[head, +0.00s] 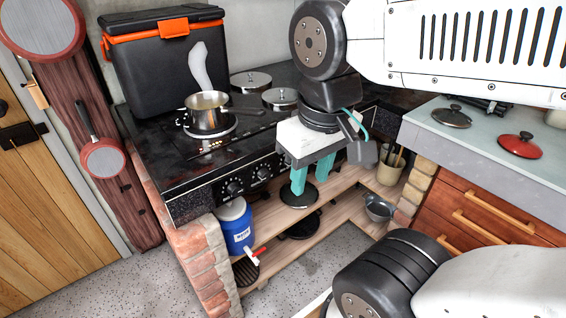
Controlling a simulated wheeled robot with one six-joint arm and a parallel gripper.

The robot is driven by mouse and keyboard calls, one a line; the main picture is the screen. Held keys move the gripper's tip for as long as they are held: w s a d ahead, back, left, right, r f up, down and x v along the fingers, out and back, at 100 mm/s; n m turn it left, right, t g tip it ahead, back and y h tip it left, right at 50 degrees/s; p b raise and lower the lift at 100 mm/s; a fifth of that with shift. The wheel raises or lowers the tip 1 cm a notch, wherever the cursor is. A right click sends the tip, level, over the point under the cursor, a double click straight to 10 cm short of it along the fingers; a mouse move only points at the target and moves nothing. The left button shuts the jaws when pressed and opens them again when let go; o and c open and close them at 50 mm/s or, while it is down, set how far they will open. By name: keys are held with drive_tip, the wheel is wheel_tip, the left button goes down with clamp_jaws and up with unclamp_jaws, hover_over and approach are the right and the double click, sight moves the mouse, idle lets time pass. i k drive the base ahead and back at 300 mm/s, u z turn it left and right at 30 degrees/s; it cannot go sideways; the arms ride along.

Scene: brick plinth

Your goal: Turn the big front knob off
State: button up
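The black stove (185,172) stands on the brick plinth, with a row of dark knobs along its front face. A front knob (233,188) shows at the left of the row and another knob (263,172) to its right. I cannot tell which one is the big front knob, nor how any knob is set. My gripper (311,184) points down in front of the stove, right of these knobs and apart from them. Its two teal fingers are spread with nothing between them. My gripper and arm hide the right part of the stove front.
A steel pot (208,110) sits on the stove, with a black cooler (165,70) behind it. Two lidded round items (251,82) (281,97) stand farther back. Below are a wooden shelf (275,218) and a blue jug (236,225). A counter (470,135) flanks the right.

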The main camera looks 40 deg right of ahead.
sight(233, 189)
drive_tip(key=z, duration=0.1)
drive_tip(key=k, duration=0.7)
drive_tip(key=z, duration=0.9)
drive_tip(key=i, duration=0.5)
drive_tip(key=u, duration=0.05)
